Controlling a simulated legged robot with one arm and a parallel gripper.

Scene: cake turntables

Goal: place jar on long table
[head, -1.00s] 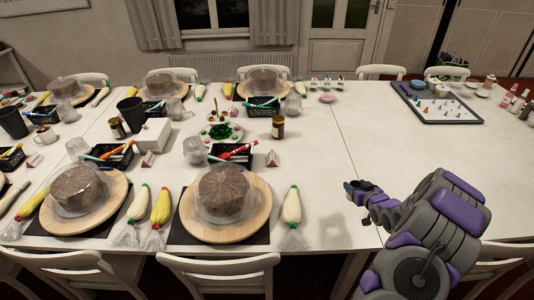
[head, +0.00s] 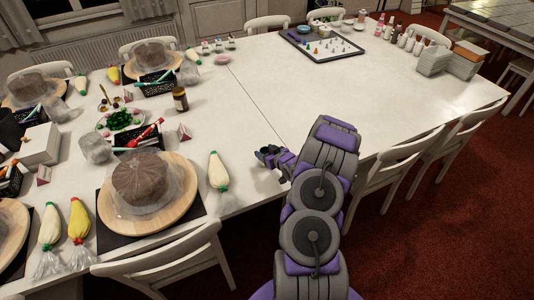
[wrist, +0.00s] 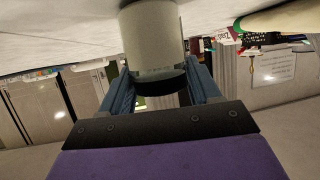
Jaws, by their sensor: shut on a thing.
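The long white table (head: 330,95) runs across the head view. My gripper (head: 266,153) is low over its near side, close to the seam in the tabletop. In the wrist view, my gripper (wrist: 160,85) has its blue fingers on both sides of a pale, round jar (wrist: 153,38) with a dark end. The fingers are shut on it, and the white tabletop shows behind it. The held jar is hard to make out in the head view. I cannot tell whether it touches the table. Another jar (head: 180,99), brown with a dark lid, stands upright further left.
A covered cake (head: 140,178) on a round board (head: 176,204) and a white piping bag (head: 218,171) lie left of my gripper. A dark tray (head: 318,46) with small items is at the back. The tabletop right of the seam is mostly clear. Chairs (head: 377,185) line the near edge.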

